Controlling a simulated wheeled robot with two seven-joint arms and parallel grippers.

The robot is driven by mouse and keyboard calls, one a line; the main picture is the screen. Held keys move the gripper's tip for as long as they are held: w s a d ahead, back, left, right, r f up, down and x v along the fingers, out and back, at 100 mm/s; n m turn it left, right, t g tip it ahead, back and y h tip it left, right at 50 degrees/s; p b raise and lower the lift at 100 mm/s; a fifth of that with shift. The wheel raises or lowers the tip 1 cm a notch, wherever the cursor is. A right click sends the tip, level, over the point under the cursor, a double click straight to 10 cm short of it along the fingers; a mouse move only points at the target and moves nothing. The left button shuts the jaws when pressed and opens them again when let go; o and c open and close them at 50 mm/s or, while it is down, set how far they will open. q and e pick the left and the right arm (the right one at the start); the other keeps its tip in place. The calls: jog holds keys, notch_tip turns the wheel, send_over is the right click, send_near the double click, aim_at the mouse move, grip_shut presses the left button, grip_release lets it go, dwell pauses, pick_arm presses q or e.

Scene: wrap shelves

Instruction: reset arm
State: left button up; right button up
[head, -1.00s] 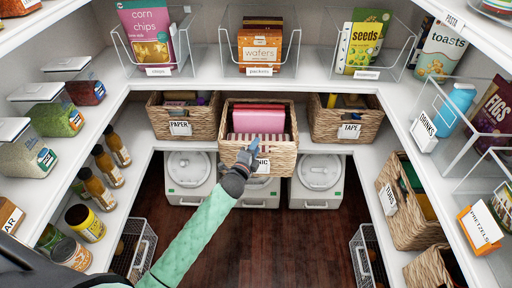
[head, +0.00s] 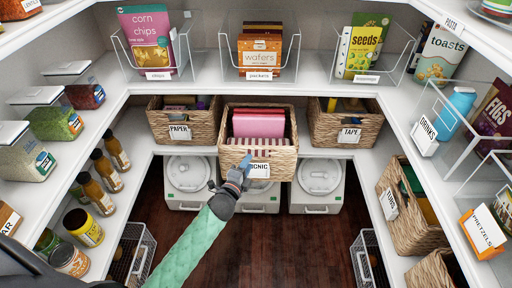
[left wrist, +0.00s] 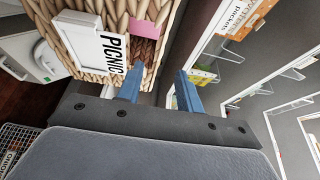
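My left gripper (head: 244,164) is in front of the wicker picnic basket (head: 284,168), near the left side of its label. In the left wrist view its two blue fingers (left wrist: 160,90) stand apart with a gap between them and nothing held. The picnic basket (left wrist: 75,12) shows close beyond the fingers there, its label (left wrist: 95,40) to the left of them. I cannot tell whether a finger touches the basket. The basket holds a pink item (head: 258,124) and striped cloth, and it juts out over the shelf edge. My right gripper is not in view.
A paper basket (head: 206,124) and a tape basket (head: 330,130) stand on either side. White lidded bins (head: 188,176) sit below. Bottles and jars (head: 82,226) line the left shelf; a tubs basket (head: 408,215) stands on the right. The floor in the middle is clear.

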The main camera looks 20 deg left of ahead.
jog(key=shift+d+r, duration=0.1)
